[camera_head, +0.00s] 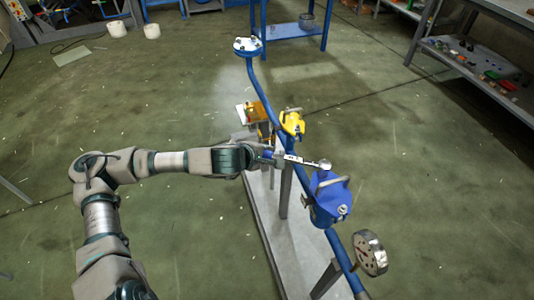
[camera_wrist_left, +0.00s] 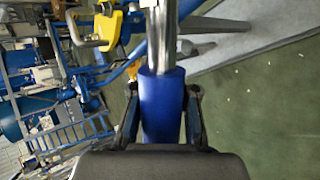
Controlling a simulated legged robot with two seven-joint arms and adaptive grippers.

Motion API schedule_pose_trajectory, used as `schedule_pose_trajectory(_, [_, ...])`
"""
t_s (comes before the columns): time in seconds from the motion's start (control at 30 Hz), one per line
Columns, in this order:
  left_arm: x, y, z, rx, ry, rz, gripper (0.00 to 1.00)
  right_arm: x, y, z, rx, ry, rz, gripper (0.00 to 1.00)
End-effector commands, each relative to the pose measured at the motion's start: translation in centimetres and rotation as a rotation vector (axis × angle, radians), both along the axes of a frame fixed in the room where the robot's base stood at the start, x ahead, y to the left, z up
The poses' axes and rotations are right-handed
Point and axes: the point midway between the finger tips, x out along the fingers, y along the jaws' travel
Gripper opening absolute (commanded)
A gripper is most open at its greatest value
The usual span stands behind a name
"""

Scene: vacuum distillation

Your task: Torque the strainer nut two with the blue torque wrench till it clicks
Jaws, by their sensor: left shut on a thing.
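My left gripper (camera_head: 262,156) is shut on the blue handle of the torque wrench (camera_wrist_left: 162,105). In the head view the wrench (camera_head: 300,159) reaches right from the gripper. Its round head (camera_head: 325,165) is at the top of the blue strainer (camera_head: 328,205), by the strainer's grey bar. I cannot tell whether the head sits on a nut. In the wrist view the wrench's metal shaft (camera_wrist_left: 161,35) runs up out of the frame, so its head is hidden there. No nut can be singled out as nut two. My right gripper is not in view.
A blue pipe (camera_head: 257,85) runs over a grey base (camera_head: 270,222). It carries a yellow valve (camera_head: 292,123), a pressure gauge (camera_head: 370,253) and a top flange (camera_head: 248,46). A shelf with small parts (camera_head: 480,75) stands at upper right. The floor at left is mostly clear.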

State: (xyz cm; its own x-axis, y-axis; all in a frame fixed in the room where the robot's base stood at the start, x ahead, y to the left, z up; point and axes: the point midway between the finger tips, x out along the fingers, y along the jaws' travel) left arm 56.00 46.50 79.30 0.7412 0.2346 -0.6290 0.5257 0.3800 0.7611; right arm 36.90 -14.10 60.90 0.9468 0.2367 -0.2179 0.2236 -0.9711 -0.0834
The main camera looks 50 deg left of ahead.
Motion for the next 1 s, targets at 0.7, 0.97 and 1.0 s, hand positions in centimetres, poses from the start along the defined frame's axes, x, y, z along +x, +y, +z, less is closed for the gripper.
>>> schedule_pose_trajectory(0.7, [3.0, 1.3, 0.4, 0.003, -0.008, -0.185, 0.0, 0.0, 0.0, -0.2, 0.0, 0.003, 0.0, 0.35])
schedule_pose_trajectory(0.97, [3.5, 1.5, 0.3, 0.001, -0.006, -0.209, 0.0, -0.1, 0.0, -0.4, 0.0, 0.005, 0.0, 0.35])
schedule_pose_trajectory(1.0, [3.8, 1.6, 0.3, 0.0, -0.007, -0.227, 0.0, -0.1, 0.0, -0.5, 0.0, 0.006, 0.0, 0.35])
